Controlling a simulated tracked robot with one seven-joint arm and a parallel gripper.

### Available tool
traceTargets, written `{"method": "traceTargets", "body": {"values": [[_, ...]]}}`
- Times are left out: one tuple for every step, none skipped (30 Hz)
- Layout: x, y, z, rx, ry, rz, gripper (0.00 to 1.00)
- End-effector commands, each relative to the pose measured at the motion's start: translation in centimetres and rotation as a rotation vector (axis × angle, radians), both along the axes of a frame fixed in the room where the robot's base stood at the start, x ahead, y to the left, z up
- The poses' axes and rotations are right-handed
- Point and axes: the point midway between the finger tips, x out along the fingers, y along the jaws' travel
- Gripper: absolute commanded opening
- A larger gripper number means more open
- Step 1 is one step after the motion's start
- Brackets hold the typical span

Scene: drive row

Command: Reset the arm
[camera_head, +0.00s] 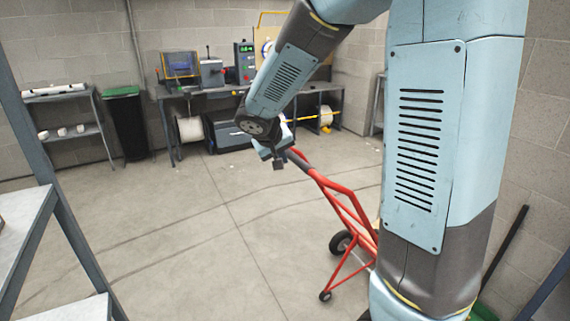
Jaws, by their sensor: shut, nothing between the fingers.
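My arm fills the right and upper middle of the head view, bent at the elbow with its forearm reaching down to the left. My gripper (278,164) is at the end of it, small and dark, pointing down over the open floor. Its fingers are shut with nothing between them. It appears close to the upper end of the red hand truck (345,205) in the picture; I cannot tell the gap between them. My arm hides part of the hand truck's right side.
A workbench (215,90) with machines stands along the back wall. A dark bin with a green lid (127,122) and a grey shelf (75,133) stand at the back left. A metal rack (22,230) is close at the left. The middle floor (180,235) is clear.

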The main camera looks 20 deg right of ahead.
Motion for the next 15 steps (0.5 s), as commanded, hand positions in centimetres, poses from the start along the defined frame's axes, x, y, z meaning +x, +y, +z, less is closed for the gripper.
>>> {"method": "traceTargets", "body": {"values": [[-0.2, 0.1, 0.3, 0.000, -0.001, 0.000, 0.00], [-0.2, 0.2, 0.4, 0.000, 0.000, -0.001, 0.00], [-0.4, 0.1, 0.6, 0.002, 0.000, -0.002, 0.00], [-0.5, 0.1, 0.7, 0.004, 0.000, -0.004, 0.00], [-0.7, -0.1, 0.9, 0.006, 0.000, -0.006, 0.00], [-1.0, -0.3, 1.3, 0.012, 0.001, -0.011, 0.00], [-1.4, -0.6, 1.6, 0.018, 0.002, -0.016, 0.00], [-1.8, -0.9, 1.9, 0.024, 0.004, -0.021, 0.00], [-2.5, -1.4, 2.4, 0.036, 0.007, -0.029, 0.00], [-3.1, -1.8, 2.8, 0.045, 0.010, -0.035, 0.00], [-3.8, -2.1, 3.3, 0.055, 0.012, -0.042, 0.00], [-4.8, -2.7, 3.9, 0.071, 0.016, -0.050, 0.00], [-5.5, -3.0, 4.3, 0.083, 0.019, -0.055, 0.00], [-6.2, -3.4, 4.7, 0.094, 0.023, -0.060, 0.00], [-7.3, -3.8, 5.2, 0.110, 0.026, -0.067, 0.00]]}}
